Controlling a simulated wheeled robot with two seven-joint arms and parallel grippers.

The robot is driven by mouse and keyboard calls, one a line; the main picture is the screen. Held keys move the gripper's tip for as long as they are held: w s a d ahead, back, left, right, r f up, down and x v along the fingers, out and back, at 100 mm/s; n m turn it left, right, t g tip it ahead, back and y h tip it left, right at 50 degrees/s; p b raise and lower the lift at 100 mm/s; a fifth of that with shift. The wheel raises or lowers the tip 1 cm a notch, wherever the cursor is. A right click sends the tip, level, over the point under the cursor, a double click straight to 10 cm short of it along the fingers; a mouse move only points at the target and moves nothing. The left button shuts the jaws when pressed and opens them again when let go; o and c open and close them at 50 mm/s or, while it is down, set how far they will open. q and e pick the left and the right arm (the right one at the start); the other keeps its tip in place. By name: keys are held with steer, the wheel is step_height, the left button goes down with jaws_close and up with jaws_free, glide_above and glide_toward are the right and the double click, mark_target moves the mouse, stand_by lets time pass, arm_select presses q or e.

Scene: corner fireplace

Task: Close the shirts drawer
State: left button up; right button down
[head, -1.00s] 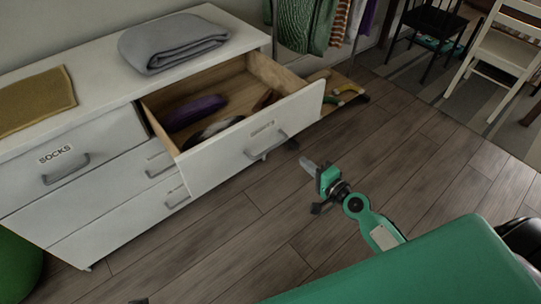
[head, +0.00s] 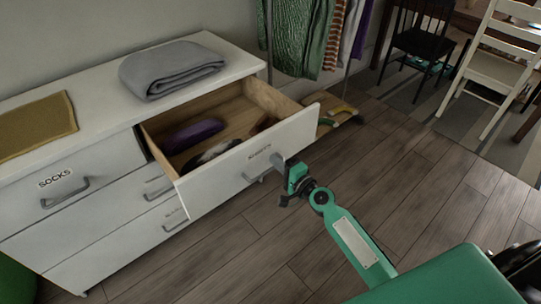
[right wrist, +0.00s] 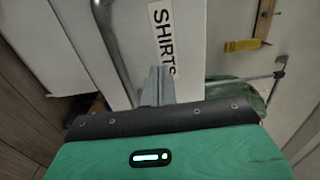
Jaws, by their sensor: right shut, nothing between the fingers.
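The shirts drawer (head: 215,185) is the top right drawer of the white dresser. It is pulled well out, with dark and purple clothes (head: 193,135) inside. Its grey handle (head: 258,174) is on the front panel. My right gripper (head: 280,162) is at the outside of the drawer front, by the right end of the handle. In the right wrist view its closed fingers (right wrist: 157,86) point at the white panel, beside the SHIRTS label (right wrist: 163,38) and the handle (right wrist: 112,50). I cannot tell whether they touch the panel. My left gripper is not in view.
A folded grey blanket (head: 170,69) and a mustard cloth (head: 36,124) lie on the dresser top. The socks drawer (head: 75,185) beside is shut. Clothes hang (head: 300,38) behind on the right. Chairs (head: 492,65) stand far right. The wooden floor in front is clear.

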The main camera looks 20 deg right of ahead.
mark_target(264, 152)
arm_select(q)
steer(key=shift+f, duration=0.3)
arm_select(e)
steer(key=shift+x, duration=1.5)
